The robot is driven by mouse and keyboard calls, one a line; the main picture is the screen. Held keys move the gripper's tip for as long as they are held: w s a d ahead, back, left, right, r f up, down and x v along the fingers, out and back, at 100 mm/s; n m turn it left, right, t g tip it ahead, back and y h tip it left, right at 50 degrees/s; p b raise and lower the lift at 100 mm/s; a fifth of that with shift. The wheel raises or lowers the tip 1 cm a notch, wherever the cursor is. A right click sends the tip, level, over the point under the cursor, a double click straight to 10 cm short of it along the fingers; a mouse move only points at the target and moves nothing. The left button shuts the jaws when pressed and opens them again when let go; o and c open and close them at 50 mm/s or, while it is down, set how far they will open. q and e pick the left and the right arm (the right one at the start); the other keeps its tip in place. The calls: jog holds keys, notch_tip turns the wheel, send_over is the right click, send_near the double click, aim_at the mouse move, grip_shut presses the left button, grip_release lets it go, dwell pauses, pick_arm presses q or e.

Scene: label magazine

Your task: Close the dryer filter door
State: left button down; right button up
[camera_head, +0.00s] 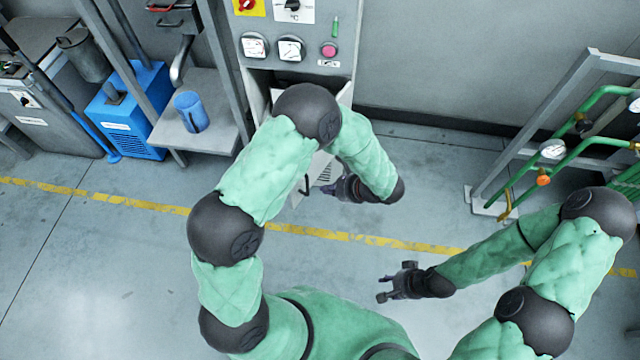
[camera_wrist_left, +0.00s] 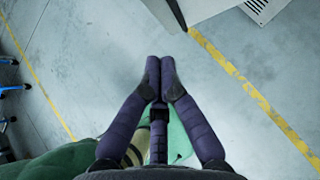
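The grey dryer cabinet (camera_head: 295,75) stands at the top centre of the head view, with gauges and a pink button on its front. A light grey louvred panel with a dark handle, which looks like the filter door (camera_head: 300,192), stands out below it, partly hidden by my left arm. My left gripper (camera_head: 328,189) is in front of this panel; contact cannot be told. In the left wrist view its fingers (camera_wrist_left: 160,68) are together and empty, with grey panel edges (camera_wrist_left: 268,8) beyond. My right gripper (camera_head: 382,286) is open and empty over the floor.
A grey stand (camera_head: 215,145) with a blue cup (camera_head: 191,111) and a blue machine (camera_head: 128,110) are to the left. Green pipes on a frame (camera_head: 545,125) stand at the right. The floor with the yellow line (camera_head: 440,247) is mostly clear.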

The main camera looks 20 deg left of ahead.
pick_arm(q)
jog(key=a+r+b+x, duration=0.2)
jog(key=b+x, duration=0.1)
jog(key=x, duration=0.9)
jog(key=shift+b, duration=0.35)
jog(key=shift+a+f, duration=0.1)
jog(key=shift+w, duration=0.1)
